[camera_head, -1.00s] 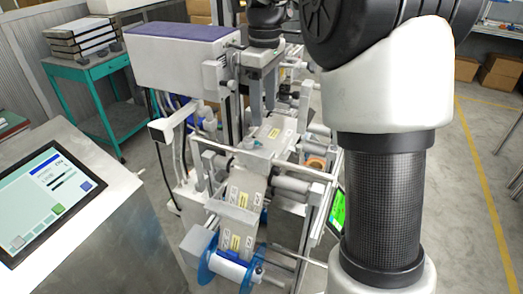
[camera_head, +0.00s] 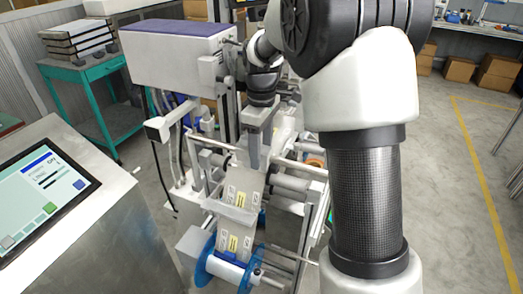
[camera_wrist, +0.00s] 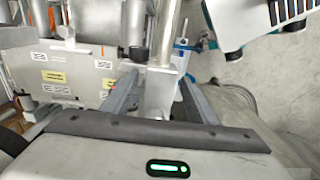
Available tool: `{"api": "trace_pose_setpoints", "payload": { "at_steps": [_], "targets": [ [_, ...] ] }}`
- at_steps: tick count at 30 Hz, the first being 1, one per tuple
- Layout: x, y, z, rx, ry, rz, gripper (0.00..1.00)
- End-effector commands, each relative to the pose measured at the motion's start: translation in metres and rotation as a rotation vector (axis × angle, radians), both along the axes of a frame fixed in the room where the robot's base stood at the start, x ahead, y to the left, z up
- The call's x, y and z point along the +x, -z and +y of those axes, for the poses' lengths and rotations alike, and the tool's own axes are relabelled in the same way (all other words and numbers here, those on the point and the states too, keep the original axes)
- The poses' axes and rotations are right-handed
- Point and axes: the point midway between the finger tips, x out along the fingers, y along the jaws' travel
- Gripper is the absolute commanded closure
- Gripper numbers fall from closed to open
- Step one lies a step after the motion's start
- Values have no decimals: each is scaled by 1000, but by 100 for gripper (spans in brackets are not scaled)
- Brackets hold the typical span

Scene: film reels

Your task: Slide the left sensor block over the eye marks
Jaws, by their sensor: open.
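The film web (camera_head: 240,214) runs down the middle of the machine, with white printed labels and yellow labels along it. It also shows at the left of the wrist view (camera_wrist: 72,68). My gripper (camera_head: 253,160) is over the machine frame at the upper part of the web. In the wrist view its two fingers (camera_wrist: 157,98) are apart, on either side of a grey metal block on a post (camera_wrist: 160,82), which may be the left sensor block. I cannot tell whether they touch it. In the head view my gripper hides this spot. The eye marks cannot be told apart clearly.
A blue-flanged reel (camera_head: 228,268) sits at the machine's near end. A white housing with a purple top (camera_head: 180,55) stands at upper left. A touchscreen console (camera_head: 45,195) is at left. Metal rails and rollers (camera_head: 290,185) lie close to the right of my gripper.

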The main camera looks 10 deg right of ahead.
Motion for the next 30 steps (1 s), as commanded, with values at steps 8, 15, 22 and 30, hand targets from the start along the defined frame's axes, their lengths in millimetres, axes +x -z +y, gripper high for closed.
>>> {"api": "trace_pose_setpoints", "payload": {
  "at_steps": [8, 15, 22, 30],
  "targets": [
    [0, 0, 0, 0, 0, 0, 70],
    [0, -1, 0, 0, 1, 0, 100],
    [-19, -2, -27, 0, 6, 1, 100],
    [-33, -1, -46, -2, 3, 1, 100]
  ]
}}
